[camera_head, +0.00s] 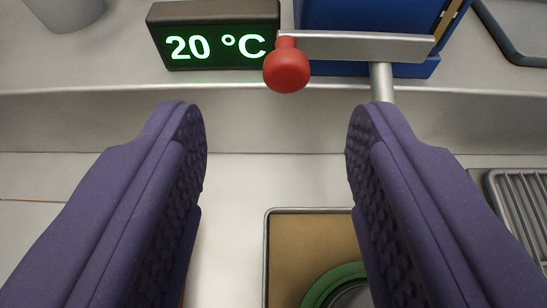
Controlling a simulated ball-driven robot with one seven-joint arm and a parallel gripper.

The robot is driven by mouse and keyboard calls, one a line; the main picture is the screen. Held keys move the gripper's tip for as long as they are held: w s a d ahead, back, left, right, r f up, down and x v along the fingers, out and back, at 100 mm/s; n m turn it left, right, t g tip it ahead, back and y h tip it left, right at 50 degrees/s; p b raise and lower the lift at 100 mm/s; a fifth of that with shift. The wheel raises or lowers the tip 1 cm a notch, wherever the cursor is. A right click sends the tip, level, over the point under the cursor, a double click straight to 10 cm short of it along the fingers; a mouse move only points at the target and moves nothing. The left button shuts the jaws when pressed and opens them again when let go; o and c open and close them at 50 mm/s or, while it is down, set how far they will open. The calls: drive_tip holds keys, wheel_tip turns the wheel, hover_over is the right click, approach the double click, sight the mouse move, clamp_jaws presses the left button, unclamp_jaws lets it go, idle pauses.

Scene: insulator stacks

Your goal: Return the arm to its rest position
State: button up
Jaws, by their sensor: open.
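My gripper (276,130) shows in the head camera view as two purple padded fingers with textured inner faces. The fingers are wide apart and nothing is between them. They point toward the back shelf, with a red ball knob (287,70) beyond the tips, on a grey metal lever bar (360,46). The knob looks apart from the fingers.
A display (216,46) reading "20 °C" and a blue box (355,15) stand on the back ledge. Below lies a brown tray (310,235) with a green ring (322,288), partly hidden by my right finger. A ribbed grey fixture (524,205) is at right. White surface (237,190) between the fingers is clear.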

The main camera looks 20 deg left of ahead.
drive_tip(key=shift+v, duration=0.9)
wheel_tip(320, 180, up, 32)
drive_tip(key=s+m+t+h, duration=0.1)
drive_tip(key=h, duration=0.4)
drive_tip(key=s+a+r+m+t, duration=0.1)
drive_tip(key=s+a+r+m, duration=0.1)
drive_tip(key=s+r, duration=1.8)
wheel_tip(320, 180, up, 4)
drive_tip(key=shift+a+f+m+t+y, duration=0.2)
drive_tip(key=shift+a+m+t+y, duration=0.1)
drive_tip(key=shift+a+y, duration=0.15)
